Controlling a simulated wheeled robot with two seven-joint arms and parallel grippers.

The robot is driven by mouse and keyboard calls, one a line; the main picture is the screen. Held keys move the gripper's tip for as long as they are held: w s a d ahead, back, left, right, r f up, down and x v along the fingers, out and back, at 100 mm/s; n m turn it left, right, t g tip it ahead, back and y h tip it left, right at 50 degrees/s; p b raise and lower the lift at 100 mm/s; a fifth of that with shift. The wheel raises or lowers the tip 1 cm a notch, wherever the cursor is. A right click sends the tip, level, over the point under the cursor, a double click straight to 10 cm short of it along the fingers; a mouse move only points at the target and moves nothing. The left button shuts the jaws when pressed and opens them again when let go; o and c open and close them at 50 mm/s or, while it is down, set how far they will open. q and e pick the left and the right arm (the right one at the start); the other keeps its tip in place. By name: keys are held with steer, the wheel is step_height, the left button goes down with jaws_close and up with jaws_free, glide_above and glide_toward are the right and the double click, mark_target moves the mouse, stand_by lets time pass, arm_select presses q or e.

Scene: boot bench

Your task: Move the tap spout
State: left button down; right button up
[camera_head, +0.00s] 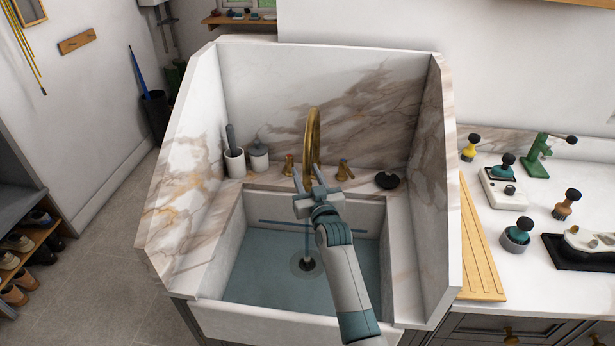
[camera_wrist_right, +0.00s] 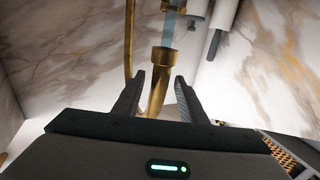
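The brass tap spout (camera_head: 312,135) arches up at the back of the sink (camera_head: 270,310). My right gripper (camera_head: 318,188) is in front of the spout's lower end in the head view. In the right wrist view, the spout's end (camera_wrist_right: 158,82) lies between my right gripper's two fingers (camera_wrist_right: 157,98), with small gaps on both sides, so the gripper is open around it or just behind it. A pale blue stream (camera_wrist_right: 171,28) comes out of the spout's mouth. My left gripper is not in view.
Two brass tap handles (camera_head: 288,165) (camera_head: 344,170) flank the spout. A white cup with a brush (camera_head: 234,163), a lidded jar (camera_head: 258,156) and a black round item (camera_head: 387,180) stand on the ledge. Tall marble side panels (camera_head: 436,170) enclose the sink.

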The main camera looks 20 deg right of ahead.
steer(key=shift+s, duration=0.15)
steer(key=shift+s+f, duration=0.1)
steer(key=shift+s, duration=0.5)
steer(key=s+b, duration=0.4)
steer(key=s, duration=1.2)
steer(key=shift+a, duration=0.3)
steer(key=shift+w, duration=0.1)
